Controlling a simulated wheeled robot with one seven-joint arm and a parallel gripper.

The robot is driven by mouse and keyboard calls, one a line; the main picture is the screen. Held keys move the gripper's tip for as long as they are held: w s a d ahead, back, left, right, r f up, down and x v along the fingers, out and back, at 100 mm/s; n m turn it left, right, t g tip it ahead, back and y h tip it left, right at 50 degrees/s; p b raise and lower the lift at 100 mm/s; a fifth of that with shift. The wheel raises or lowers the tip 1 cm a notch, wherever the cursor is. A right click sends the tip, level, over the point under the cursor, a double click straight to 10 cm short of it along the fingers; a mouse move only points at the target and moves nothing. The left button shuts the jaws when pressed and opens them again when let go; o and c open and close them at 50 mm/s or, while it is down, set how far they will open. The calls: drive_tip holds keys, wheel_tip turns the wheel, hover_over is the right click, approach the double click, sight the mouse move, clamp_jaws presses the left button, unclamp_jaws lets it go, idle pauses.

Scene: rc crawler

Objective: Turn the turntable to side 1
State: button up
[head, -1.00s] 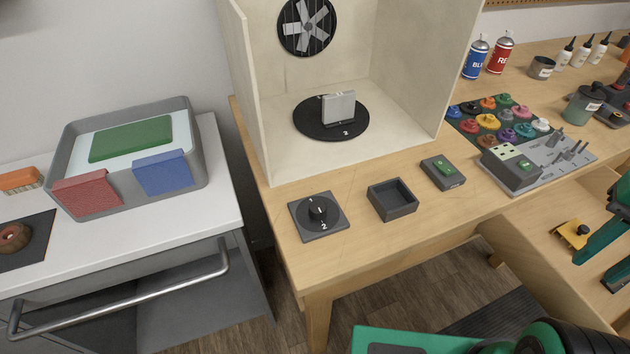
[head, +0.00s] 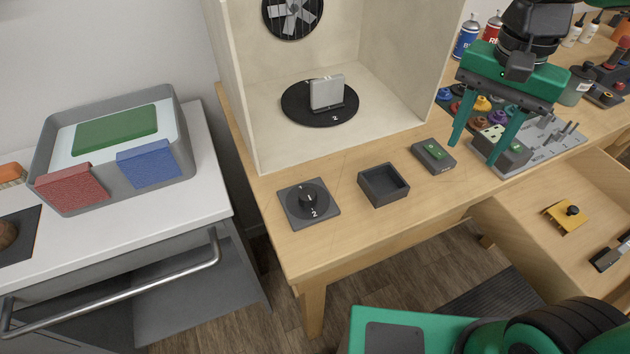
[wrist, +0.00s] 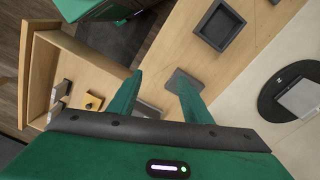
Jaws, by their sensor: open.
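The black round turntable (head: 300,110) lies inside the pale open booth, with a "2" on its front edge. A light grey panel (head: 327,92) stands upright on it. A square dark dial plate (head: 290,221) with a round knob (head: 308,200) sits at the table's front left corner and bears the marks 1 and 2; I cannot tell exactly where the knob points. My gripper (head: 474,152) is open and empty, fingers down, over the table's right part, well right of the dial and turntable. In the wrist view, the turntable (wrist: 272,106) shows at the right and my gripper (wrist: 157,80) in the middle.
An empty dark square tray (head: 384,185) and a small grey box with a green button (head: 433,155) stand between dial and gripper. A grey fixture (head: 545,140) and coloured pots lie under and behind the gripper. An open drawer (head: 525,215) juts out at the right.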

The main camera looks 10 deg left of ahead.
drive_tip(key=s+a+r, duration=0.2)
drive_tip(key=a, duration=1.5)
hover_over(308, 193)
wheel_tip(308, 193, down, 10)
drive_tip(key=shift+f, duration=0.2)
drive_tip(key=c, duration=1.1)
